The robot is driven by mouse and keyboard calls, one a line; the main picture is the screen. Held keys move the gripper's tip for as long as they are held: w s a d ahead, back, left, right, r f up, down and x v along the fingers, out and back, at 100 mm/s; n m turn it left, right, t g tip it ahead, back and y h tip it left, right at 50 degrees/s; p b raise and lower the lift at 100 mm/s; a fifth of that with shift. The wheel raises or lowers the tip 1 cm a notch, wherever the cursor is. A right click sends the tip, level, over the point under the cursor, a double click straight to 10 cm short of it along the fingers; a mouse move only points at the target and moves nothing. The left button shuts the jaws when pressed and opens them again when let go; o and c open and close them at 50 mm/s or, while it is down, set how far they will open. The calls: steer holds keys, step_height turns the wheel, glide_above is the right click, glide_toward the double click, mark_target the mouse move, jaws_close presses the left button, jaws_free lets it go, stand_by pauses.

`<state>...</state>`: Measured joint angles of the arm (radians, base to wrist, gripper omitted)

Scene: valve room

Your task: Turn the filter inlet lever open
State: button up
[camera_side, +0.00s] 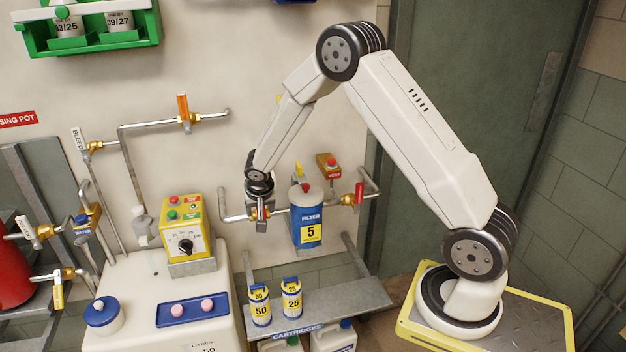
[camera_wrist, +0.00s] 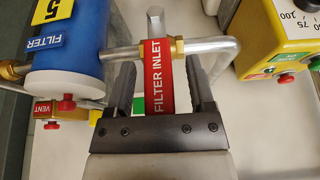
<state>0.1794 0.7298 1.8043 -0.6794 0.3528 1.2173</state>
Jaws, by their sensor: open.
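The red filter inlet lever (camera_wrist: 158,88), with white FILTER INLET lettering, fills the middle of the wrist view. It lies across the grey pipe, at its brass valve body (camera_wrist: 177,47). My gripper (camera_wrist: 160,66) is open, with one dark finger on each side of the lever; whether either touches it I cannot tell. In the side view my gripper (camera_side: 260,212) is at the pipe left of the blue filter (camera_side: 306,232) and hides most of the lever. The filter also shows at left in the wrist view (camera_wrist: 88,40).
A yellow control box (camera_side: 183,232) stands left of my gripper. A red-handled valve (camera_side: 359,193) and a vent block (camera_side: 328,166) are right of it. Two cartridges (camera_side: 260,308) (camera_side: 292,303) stand on the shelf (camera_side: 345,302) below.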

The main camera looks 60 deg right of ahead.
jaws_close()
stand_by(0.3)
stand_by(1.3)
